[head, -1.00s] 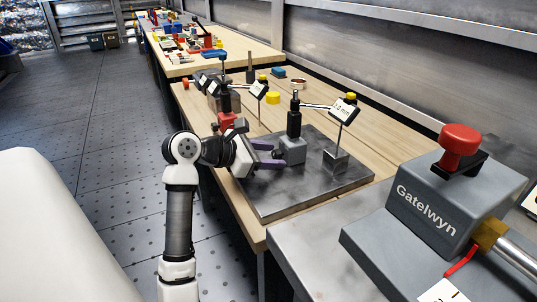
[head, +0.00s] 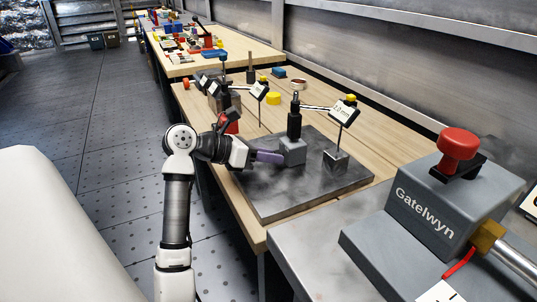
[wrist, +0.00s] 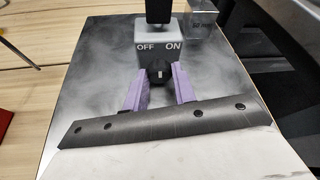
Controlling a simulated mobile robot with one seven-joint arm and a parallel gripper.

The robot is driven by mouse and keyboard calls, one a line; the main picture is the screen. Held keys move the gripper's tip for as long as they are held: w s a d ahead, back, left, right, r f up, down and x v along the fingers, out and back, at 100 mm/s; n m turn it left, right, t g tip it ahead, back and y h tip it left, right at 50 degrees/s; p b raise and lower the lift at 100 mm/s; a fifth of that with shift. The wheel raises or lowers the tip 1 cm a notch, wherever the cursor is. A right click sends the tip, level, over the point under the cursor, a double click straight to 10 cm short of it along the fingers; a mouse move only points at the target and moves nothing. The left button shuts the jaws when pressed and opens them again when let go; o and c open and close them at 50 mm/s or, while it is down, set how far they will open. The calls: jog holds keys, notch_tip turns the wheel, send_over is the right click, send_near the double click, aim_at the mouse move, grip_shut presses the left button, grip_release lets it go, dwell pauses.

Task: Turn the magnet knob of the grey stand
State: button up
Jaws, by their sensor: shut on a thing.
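The grey stand (head: 291,152) is a grey magnet block with a black post, standing on a dark metal plate. In the wrist view its block (wrist: 172,50) faces me, marked OFF on the left and ON on the right. The round black magnet knob (wrist: 160,75) is on its front face; its short white mark points roughly straight up, between the two words. My gripper (wrist: 159,80) has its two purple fingers on either side of the knob, shut on it. In the head view my gripper (head: 280,157) reaches the block from the left, and the knob is hidden there.
The metal plate (head: 300,196) lies on the wooden bench. A grey Gatelwyn device (head: 435,205) with a red knob is at the front right. Other stands are behind my gripper.

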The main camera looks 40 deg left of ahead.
jog(key=o, duration=1)
jog(key=v, duration=1.3)
jog(key=shift+s+a+r+b, duration=0.2)
jog(key=shift+s+b, duration=0.1)
jog(key=shift+b, duration=0.1)
